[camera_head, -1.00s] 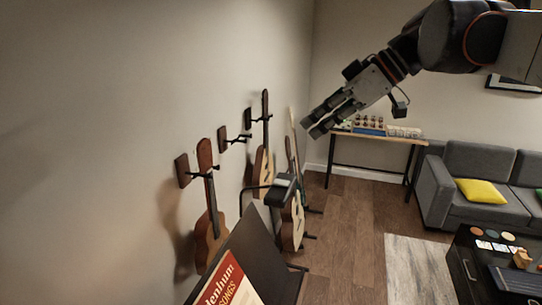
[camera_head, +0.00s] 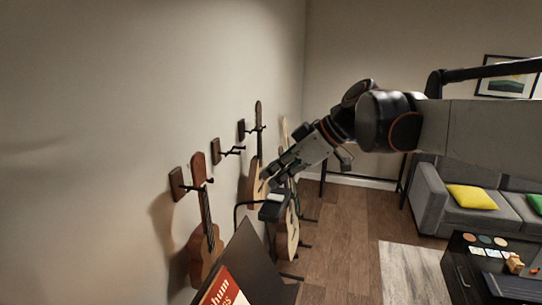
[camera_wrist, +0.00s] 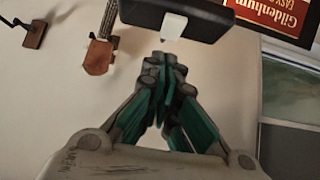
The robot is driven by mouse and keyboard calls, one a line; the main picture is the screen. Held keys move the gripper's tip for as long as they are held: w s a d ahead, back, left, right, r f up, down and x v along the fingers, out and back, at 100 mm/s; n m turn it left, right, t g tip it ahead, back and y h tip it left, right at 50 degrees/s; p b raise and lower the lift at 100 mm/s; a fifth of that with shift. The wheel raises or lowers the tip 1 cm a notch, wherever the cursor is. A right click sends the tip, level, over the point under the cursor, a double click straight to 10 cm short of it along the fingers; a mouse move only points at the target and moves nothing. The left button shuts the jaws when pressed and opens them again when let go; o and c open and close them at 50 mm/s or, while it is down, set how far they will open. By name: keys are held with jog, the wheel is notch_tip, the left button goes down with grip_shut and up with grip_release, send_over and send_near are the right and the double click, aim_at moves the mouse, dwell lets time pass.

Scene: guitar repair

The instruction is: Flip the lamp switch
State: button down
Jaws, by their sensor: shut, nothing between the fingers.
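The lamp is a small dark head on a thin bent black arm at the music stand. In the head view the lamp head (camera_head: 272,211) is right of the book, just below my gripper (camera_head: 268,177). In the wrist view the lamp head (camera_wrist: 150,14) is a dark block at the top. A small pale block on it, which looks like the switch (camera_wrist: 173,26), faces my fingers. My gripper (camera_wrist: 168,58) is shut and empty. Its fingertips lie just below the pale block in that picture, with a small gap between them.
The music stand (camera_head: 254,262) holds a red book (camera_head: 222,290). Guitars hang on the left wall, one (camera_head: 204,245) near the stand. A wall hanger (camera_wrist: 35,34) and a guitar headstock (camera_wrist: 99,57) show in the wrist view. Floor (camera_head: 345,230) is open toward the sofa (camera_head: 432,195).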

aim_at(275, 198)
jog(key=shift+f, duration=0.95)
jog(key=shift+f, duration=0.1)
jog(key=shift+a+f+b, duration=0.1)
jog(key=shift+f+b, duration=0.15)
jog(key=shift+b, duration=0.05)
jog(key=shift+r, duration=0.1)
jog(key=shift+s+d, duration=0.25)
jog(key=shift+d, duration=0.65)
jog(key=shift+a, duration=0.1)
